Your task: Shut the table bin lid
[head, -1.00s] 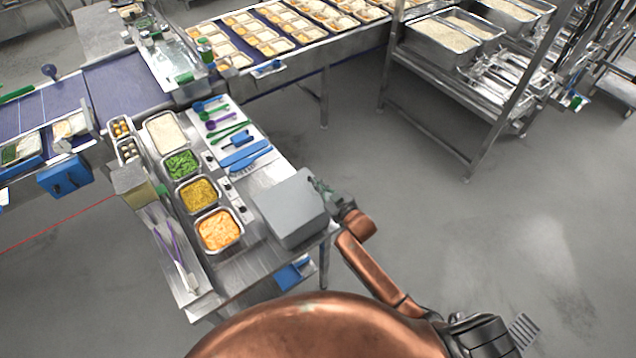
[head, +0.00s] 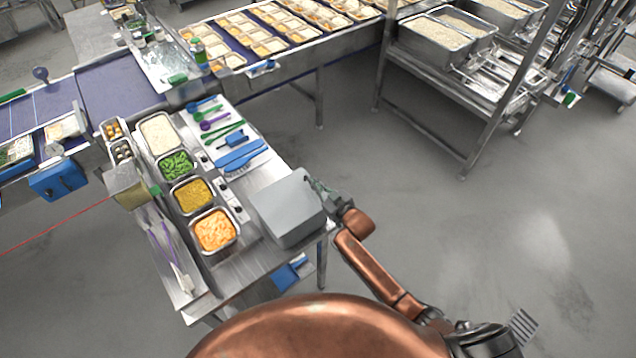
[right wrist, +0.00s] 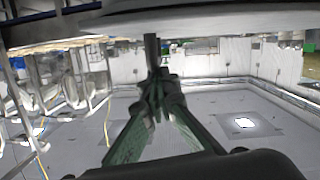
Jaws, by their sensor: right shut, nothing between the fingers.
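The table bin (head: 288,210) is a grey box at the near right corner of the steel table. Its light grey lid (head: 284,198) lies over the top and looks down; I cannot tell whether it sits fully flush. My right gripper (head: 314,186) is shut and empty at the bin's right side, close to the lid's edge; whether it touches is unclear. In the right wrist view the closed green-grey fingers (right wrist: 157,78) point away below a pale surface across the top. My left gripper is not in view.
The steel table (head: 262,262) also holds pans of rice (head: 158,133), green beans (head: 176,165), yellow food (head: 193,195) and orange food (head: 214,230). Blue utensils (head: 240,157) lie behind the bin. Open floor (head: 440,230) lies right of the table.

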